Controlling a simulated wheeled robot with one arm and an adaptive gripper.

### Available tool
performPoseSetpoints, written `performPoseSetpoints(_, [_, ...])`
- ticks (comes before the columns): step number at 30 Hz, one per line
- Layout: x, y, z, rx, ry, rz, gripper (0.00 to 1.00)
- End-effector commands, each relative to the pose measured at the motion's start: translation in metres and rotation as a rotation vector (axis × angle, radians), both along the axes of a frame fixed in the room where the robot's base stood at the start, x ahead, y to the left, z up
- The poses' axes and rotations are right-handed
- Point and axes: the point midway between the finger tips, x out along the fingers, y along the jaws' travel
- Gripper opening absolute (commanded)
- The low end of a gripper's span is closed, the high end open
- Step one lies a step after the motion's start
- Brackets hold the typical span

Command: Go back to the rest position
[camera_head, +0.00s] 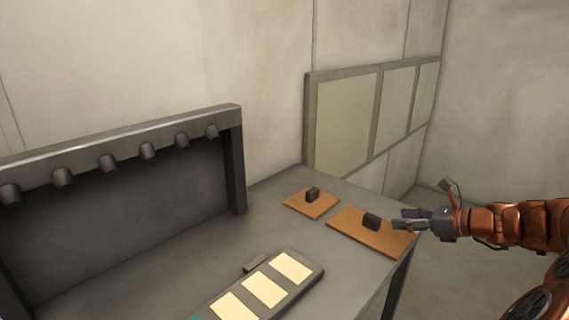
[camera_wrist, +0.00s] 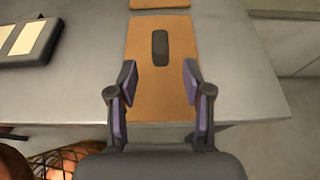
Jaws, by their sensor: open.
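My gripper (camera_head: 408,218) comes in from the right in the head view, on an orange arm, at the right edge of the grey table. In the wrist view my gripper (camera_wrist: 160,78) is open with nothing between its fingers. Ahead of the fingertips is a dark block (camera_wrist: 160,45) on an orange board (camera_wrist: 145,82). The same dark block (camera_head: 372,220) and larger orange board (camera_head: 343,229) show in the head view, just left of my gripper. The block stands apart from the fingers.
A smaller orange board (camera_head: 297,205) with a dark block (camera_head: 312,194) lies farther back. A dark tray with pale panels (camera_head: 263,287) lies at the front. A dark rack with several pegs (camera_head: 120,145) stands left. A framed panel (camera_head: 343,118) is on the wall. Floor right of the table looks clear.

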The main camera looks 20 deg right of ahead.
Motion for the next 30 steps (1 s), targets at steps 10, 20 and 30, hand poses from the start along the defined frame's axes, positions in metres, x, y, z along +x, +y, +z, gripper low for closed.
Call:
performPoseSetpoints(10, [0.001, 0.077, 0.014, -0.146, 0.001, 0.218, 0.50])
performPoseSetpoints(20, [-0.060, 0.243, 0.023, -0.548, -0.052, 0.840, 0.50])
performPoseSetpoints(30, [-0.174, 0.319, 0.023, -0.923, -0.171, 1.493, 0.50])
